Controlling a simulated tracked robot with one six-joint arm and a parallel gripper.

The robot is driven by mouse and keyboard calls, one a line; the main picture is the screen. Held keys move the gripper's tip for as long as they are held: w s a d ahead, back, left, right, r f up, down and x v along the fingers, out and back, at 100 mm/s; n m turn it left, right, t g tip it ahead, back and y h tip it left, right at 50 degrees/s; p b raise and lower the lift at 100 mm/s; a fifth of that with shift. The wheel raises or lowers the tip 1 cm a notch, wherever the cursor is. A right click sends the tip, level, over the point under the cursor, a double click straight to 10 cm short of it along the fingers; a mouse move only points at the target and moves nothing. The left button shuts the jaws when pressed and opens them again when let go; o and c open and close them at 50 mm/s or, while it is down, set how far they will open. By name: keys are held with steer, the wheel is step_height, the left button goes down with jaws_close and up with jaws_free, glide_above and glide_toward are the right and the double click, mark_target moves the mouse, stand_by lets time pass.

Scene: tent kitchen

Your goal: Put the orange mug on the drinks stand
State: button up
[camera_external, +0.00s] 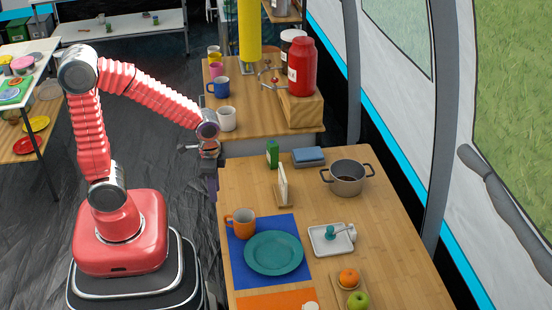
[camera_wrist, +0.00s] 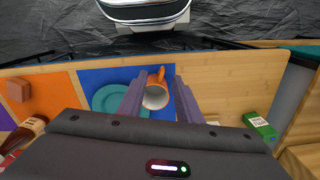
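The orange mug (camera_external: 242,225) stands upright on the blue mat (camera_external: 299,232), beside the teal plate (camera_external: 273,253), its handle pointing to the table's left edge. My gripper (camera_external: 212,188) hangs by that edge, above and behind the mug. In the wrist view the mug (camera_wrist: 155,97) shows between the two purple fingers of my gripper (camera_wrist: 158,100), which are wide apart and empty. The lower part of the mug's surroundings is hidden by my gripper body. The back wooden table (camera_external: 250,125), apparently the drinks stand, bears mugs and a red container.
On the near table are a pot (camera_external: 347,178), an upright white item (camera_external: 283,185) and a green carton (camera_external: 272,154).

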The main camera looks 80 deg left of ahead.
steer(key=w+m, duration=0.1)
steer(key=f+m, duration=0.1)
steer(key=m, duration=0.1)
steer(key=w+f+m, duration=0.1)
steer(key=shift+w+a+f, duration=0.2)
steer(key=shift+w+a, duration=0.15)
steer(key=shift+a, duration=0.05)
steer(key=shift+f, duration=0.15)
glide_above(226, 222)
steer(key=shift+a+f, duration=0.2)
steer(key=shift+f, duration=1.9)
steer(key=shift+a+f, duration=0.15)
steer(key=shift+f, duration=1.95)
steer(key=shift+f, duration=2.6)
steer(key=shift+c, duration=0.3)
